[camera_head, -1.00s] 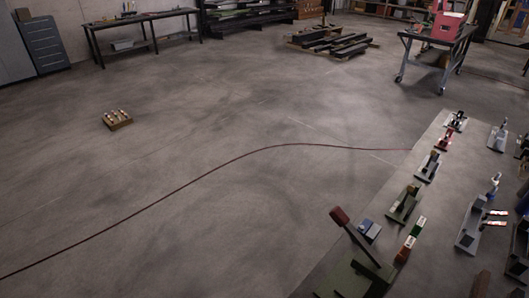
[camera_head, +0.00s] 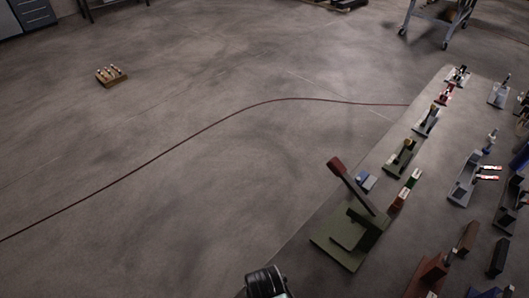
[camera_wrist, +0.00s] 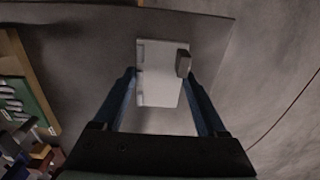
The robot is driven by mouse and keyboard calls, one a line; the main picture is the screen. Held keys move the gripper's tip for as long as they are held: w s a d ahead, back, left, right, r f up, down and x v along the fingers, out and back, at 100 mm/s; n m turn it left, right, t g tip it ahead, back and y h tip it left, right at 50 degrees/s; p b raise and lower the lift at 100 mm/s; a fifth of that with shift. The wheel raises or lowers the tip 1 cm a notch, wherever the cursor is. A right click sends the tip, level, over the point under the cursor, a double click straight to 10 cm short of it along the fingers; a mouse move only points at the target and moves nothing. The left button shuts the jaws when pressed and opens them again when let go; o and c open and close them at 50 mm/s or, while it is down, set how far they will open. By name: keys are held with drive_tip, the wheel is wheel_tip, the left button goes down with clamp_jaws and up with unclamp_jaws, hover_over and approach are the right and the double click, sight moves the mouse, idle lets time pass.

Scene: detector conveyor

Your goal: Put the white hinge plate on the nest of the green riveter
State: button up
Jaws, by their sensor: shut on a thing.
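The white hinge plate (camera_wrist: 157,92) is between the two blue fingers of my gripper (camera_wrist: 160,76) in the wrist view. My gripper is shut on it. A small grey block (camera_wrist: 183,63) shows at the plate's right edge. In the head view, the green riveter (camera_head: 340,242) stands near the close end of the bench. It has an olive-green base and a tilted dark lever with a red knob (camera_head: 336,166). I cannot make out its nest clearly. The plate and my gripper's fingers do not show in the head view.
The long grey bench (camera_head: 425,215) carries several other devices, including a smaller olive one (camera_head: 402,158) and a grey-blue one (camera_head: 467,180). A small blue block (camera_head: 366,181) lies behind the riveter. The floor left of the bench is mostly clear, with a wooden block of pegs (camera_head: 111,76) far off.

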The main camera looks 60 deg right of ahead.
wheel_tip(320, 180, up, 6)
drive_tip(key=shift+r, duration=0.2)
drive_tip(key=w+a+r+n+b, duration=0.1)
drive_tip(key=w+a+n, duration=0.6)
drive_tip(key=a+n, duration=0.2)
drive_tip(key=w+a+r+n+b, duration=0.1)
drive_tip(key=w+a+n+b, duration=0.1)
drive_tip(key=w+a+n, duration=0.4)
drive_tip(key=a+n, duration=0.4)
drive_tip(key=n, duration=0.1)
drive_tip(key=shift+w+r+n, duration=0.3)
drive_tip(key=shift+w+r, duration=0.05)
